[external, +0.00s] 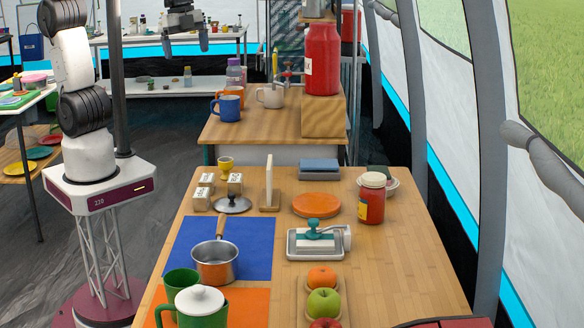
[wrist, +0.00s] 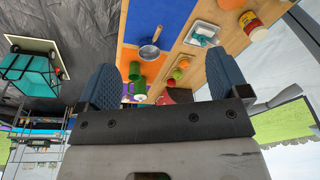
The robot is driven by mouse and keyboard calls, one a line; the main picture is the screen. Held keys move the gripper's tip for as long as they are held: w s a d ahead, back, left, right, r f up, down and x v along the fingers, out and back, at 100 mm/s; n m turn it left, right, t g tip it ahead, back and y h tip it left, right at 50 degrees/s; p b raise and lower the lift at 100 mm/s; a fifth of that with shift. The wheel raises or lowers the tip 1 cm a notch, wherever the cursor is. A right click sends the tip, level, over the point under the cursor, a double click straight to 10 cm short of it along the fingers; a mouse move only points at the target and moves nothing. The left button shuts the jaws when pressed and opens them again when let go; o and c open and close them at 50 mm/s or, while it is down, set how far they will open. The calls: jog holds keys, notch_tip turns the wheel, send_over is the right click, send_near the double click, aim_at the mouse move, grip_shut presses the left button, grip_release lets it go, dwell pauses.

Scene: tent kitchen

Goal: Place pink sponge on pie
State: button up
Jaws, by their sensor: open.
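My gripper (external: 186,42) hangs high at the top of the external view, well above and behind the wooden table. In the wrist view my gripper (wrist: 165,82) has its two blue fingers spread wide with nothing between them. I cannot make out a pink sponge for certain in either view. A flat blue-grey block (external: 320,168) lies at the far side of the near table. A flat round orange disc (external: 316,205) lies in front of it, and I cannot tell whether it is the pie. Nothing lies on the disc.
The near table holds a saucepan (external: 215,262) on a blue mat (external: 185,240), a lidded green pot (external: 205,310), a teal-handled dish (external: 318,240), fruit (external: 323,302) on a board, and a red jar (external: 372,198). Mugs (external: 228,108) and a red canister (external: 322,60) stand behind.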

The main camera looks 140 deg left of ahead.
jog(key=s+d+f+n, duration=0.1)
jog(key=s+d, duration=0.4)
jog(key=s, duration=0.6)
jog(key=s+d+f+n, duration=0.1)
jog(key=s+d, duration=0.4)
jog(key=s, duration=0.6)
jog(key=shift+f+n+t, duration=0.4)
jog(key=shift+f, duration=0.4)
